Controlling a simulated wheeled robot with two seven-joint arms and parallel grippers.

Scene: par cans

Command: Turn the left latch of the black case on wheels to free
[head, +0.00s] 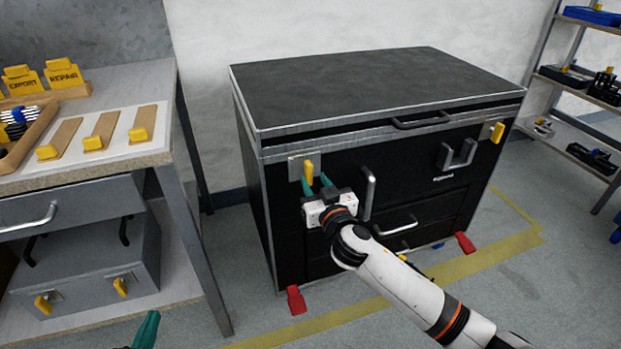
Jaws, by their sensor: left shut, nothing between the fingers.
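The black case on wheels (375,90) stands against the wall, its lid down. Its left latch is a yellow handle (308,169) on a metal plate at the upper left of the front; the handle stands about upright. My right gripper (315,180) is just below and in front of this latch, its two teal fingers apart. The handle's lower end is near the left finger; I cannot tell whether they touch. The right latch (497,132) is yellow and slightly tilted. My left gripper (147,330) shows only as teal fingertips at the bottom edge, shut and empty, away from the case.
A workbench (120,80) with yellow-ended wooden pieces stands at the left, a grey case (85,275) with yellow latches on its lower shelf. Red wheel chocks (296,300) lie at the black case's foot. A shelf rack (560,85) is at the right.

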